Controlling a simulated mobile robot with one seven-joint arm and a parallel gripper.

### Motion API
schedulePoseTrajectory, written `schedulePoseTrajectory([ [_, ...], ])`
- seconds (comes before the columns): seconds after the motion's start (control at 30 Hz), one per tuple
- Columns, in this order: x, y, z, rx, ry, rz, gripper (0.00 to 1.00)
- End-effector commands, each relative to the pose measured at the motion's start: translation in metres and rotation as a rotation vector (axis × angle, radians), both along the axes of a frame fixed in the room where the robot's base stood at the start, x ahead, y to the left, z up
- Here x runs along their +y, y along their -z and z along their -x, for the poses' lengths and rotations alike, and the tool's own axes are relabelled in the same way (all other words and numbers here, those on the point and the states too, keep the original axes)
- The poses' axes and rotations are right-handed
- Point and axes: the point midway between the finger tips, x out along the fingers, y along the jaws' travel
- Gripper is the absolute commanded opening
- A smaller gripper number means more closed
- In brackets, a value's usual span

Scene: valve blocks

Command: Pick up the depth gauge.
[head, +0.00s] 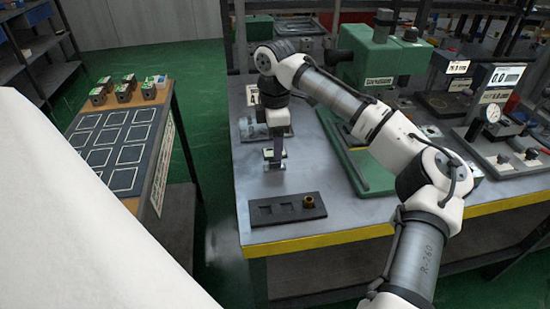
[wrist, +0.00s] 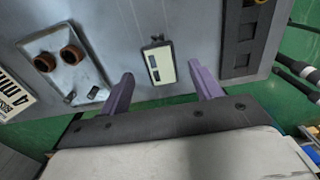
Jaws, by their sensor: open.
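A small cream device with a dark rim and two dark windows, which looks like the depth gauge (wrist: 161,66), is over the grey bench top in the wrist view. My gripper (wrist: 160,72) is open, with one purple finger on each side of the device in the picture. I see no finger touching it, and cannot tell the height gap. In the head view my gripper (head: 276,152) points down over the left part of the bench, behind the dark tray. There the device is small and hard to tell from the gripper.
The dark tray (head: 262,219) with recesses and a brass part (head: 309,200) lies near the bench's yellow front edge. A metal plate with two brown round parts (wrist: 45,88) is left in the wrist view. A green machine (head: 385,60) stands right of my gripper.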

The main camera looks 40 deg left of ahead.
Motion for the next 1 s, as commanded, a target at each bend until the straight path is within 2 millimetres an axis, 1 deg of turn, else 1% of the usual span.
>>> schedulePoseTrajectory([
  [0.23,0.000,0.018,0.001,-0.001,0.000,-0.001,0.64],
  [0.4,-0.002,0.044,0.002,0.001,0.000,-0.001,0.64],
  [0.5,-0.001,0.056,0.003,0.000,0.000,-0.001,0.64],
  [0.6,-0.001,0.061,0.003,0.000,0.000,-0.001,0.64],
  [0.8,-0.001,0.061,0.003,0.000,0.000,-0.003,0.64],
  [1.0,-0.001,0.061,0.003,-0.001,0.000,-0.002,0.37],
])
